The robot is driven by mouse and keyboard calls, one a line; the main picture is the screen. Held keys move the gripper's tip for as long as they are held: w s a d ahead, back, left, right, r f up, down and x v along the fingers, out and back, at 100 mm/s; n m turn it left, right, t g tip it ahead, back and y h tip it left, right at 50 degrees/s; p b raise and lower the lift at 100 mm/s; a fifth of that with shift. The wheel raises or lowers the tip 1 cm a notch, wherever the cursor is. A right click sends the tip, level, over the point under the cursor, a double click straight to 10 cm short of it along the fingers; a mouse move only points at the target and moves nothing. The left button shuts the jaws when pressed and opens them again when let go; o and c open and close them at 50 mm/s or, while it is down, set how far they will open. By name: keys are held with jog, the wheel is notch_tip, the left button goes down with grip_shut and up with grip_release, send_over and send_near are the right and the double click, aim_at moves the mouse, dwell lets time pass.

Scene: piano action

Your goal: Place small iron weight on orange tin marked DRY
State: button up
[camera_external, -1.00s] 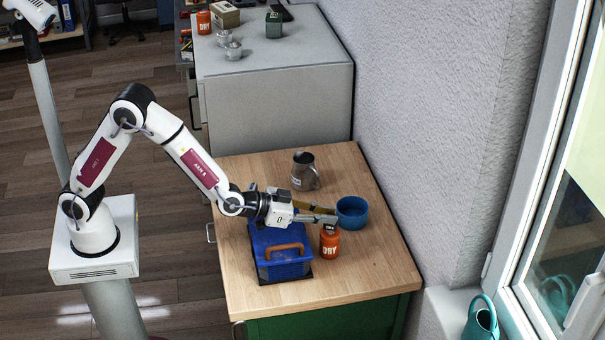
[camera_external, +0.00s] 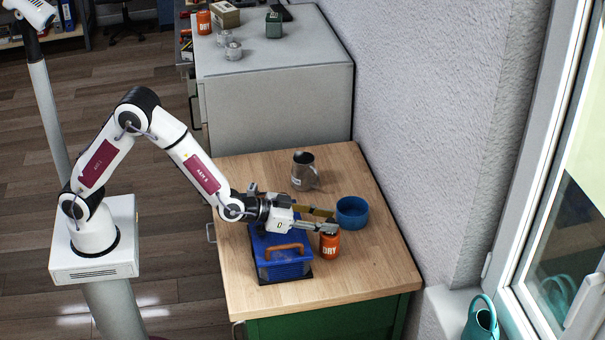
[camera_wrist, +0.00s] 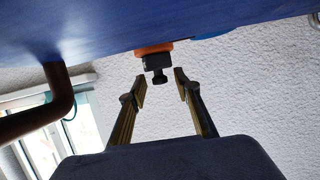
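An orange tin marked DRY (camera_external: 330,249) stands upright on the wooden desk, right of the blue toolbox. In the wrist view, which is upside down, part of the tin (camera_wrist: 153,48) shows past the toolbox. The small dark iron weight (camera_wrist: 157,64) with its knob rests on the tin's top. In the external view my fingers mostly hide the weight. My gripper (camera_external: 333,219) is at the tin's top; its fingers are spread. In the wrist view my gripper (camera_wrist: 161,90) is open, its tips either side of the knob and apart from it.
The blue toolbox (camera_external: 273,268) with an orange handle lies close under my gripper. A blue bowl (camera_external: 352,213) and a steel mug (camera_external: 302,172) stand behind. Another orange DRY tin (camera_external: 204,22) is on the grey cabinet (camera_external: 275,75). The desk front right is clear.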

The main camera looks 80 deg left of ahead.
jog(key=shift+r, duration=0.15)
jog(key=shift+s+r, duration=0.2)
jog(key=shift+s, duration=0.15)
jog(key=shift+v, duration=5.6)
jog(key=s+a+r+g+h, duration=0.2)
jog(key=s+a+r+g, duration=0.3)
jog(key=s, duration=0.7)
jog(key=s+a+g+y, duration=0.1)
jog(key=s+a, duration=0.5)
jog(key=s, duration=0.5)
jog(key=s+a+g+y, duration=0.1)
jog(key=s+a+g, duration=0.1)
jog(key=s+a, duration=0.5)
jog(key=s, duration=0.4)
jog(key=shift+r, duration=0.25)
